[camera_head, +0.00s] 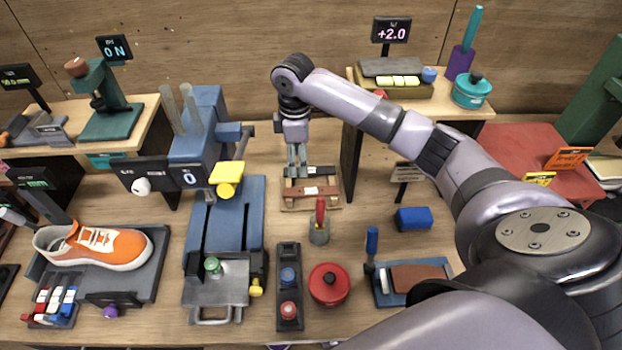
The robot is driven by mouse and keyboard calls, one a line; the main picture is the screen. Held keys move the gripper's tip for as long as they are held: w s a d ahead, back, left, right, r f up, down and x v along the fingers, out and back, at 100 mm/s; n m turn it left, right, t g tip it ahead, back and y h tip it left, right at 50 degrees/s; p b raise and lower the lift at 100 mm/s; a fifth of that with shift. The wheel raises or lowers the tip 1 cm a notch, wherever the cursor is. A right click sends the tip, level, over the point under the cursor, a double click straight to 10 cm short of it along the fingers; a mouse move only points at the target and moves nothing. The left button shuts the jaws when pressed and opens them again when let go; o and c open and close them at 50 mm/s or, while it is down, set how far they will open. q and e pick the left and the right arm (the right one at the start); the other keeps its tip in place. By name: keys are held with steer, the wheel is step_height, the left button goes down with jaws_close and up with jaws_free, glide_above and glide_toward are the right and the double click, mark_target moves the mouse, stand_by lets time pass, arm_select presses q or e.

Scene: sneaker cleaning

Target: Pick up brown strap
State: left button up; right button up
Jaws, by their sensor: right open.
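A brown strap (314,191) lies crosswise on a small light wooden rack (309,207) in the middle of the head view. A dark strip (320,171) lies behind it on the same rack. My right gripper (298,177) points down over the left half of the rack. Its jaws are open, with the fingertips close to the strap. I cannot tell whether they touch it. The fingers and wrist hide part of the rack. My left gripper is not in view.
A holder with a red-handled tool (320,225) stands just in front of the rack. A blue machine (225,230) stands to the left, and a blue block (413,218) lies to the right. An orange sneaker (95,246) sits far left. A raised shelf (440,108) stands behind right.

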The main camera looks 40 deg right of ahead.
steer(key=p, duration=0.1)
glide_above(300, 191)
steer(key=f, duration=0.5)
steer(key=shift+w+f, duration=0.3)
steer(key=f, duration=0.1)
steer(key=f+p, duration=0.1)
steer(key=f, duration=0.1)
steer(key=f+p, duration=0.1)
steer(key=shift+s+f, duration=0.15)
steer(key=shift+s, duration=0.2)
steer(key=shift+f, duration=0.35)
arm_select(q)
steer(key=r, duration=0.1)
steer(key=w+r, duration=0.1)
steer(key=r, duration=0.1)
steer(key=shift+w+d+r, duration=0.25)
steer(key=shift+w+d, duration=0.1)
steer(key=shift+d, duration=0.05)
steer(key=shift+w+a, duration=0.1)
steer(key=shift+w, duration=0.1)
arm_select(e)
jaws_close()
steer(key=shift+r, duration=0.1)
